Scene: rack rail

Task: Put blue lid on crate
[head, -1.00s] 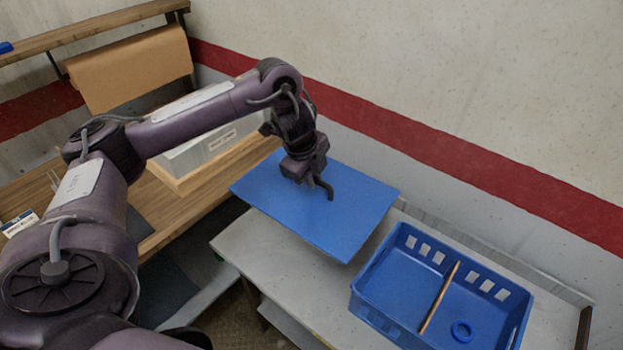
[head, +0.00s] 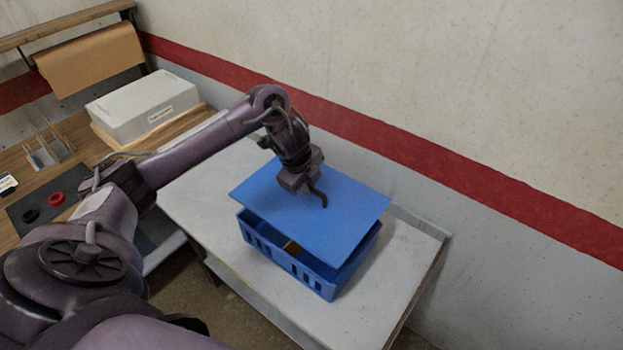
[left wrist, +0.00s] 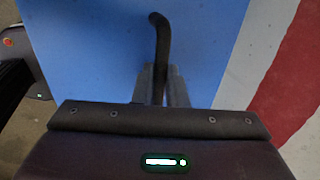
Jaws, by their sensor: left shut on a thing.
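The blue lid (head: 335,213) is a flat sheet with a dark bent handle (head: 320,197). My left gripper (head: 310,188) is shut on that handle; the left wrist view shows the fingers (left wrist: 162,85) around the handle (left wrist: 160,40) with the blue lid (left wrist: 90,50) behind. The blue crate (head: 290,262) stands on the grey table below the lid. The lid is over the crate, tilted and apart from its rim at the near left, where a strip of the inside and part of the wooden divider (head: 292,246) show. Most of the crate's inside is hidden. My right gripper is not in view.
The grey table (head: 395,285) has free room around the crate. A wooden bench at the left holds a grey-white box (head: 143,105), a red ring (head: 56,198) and a black ring (head: 31,215). A wall with a red stripe (head: 430,160) runs behind.

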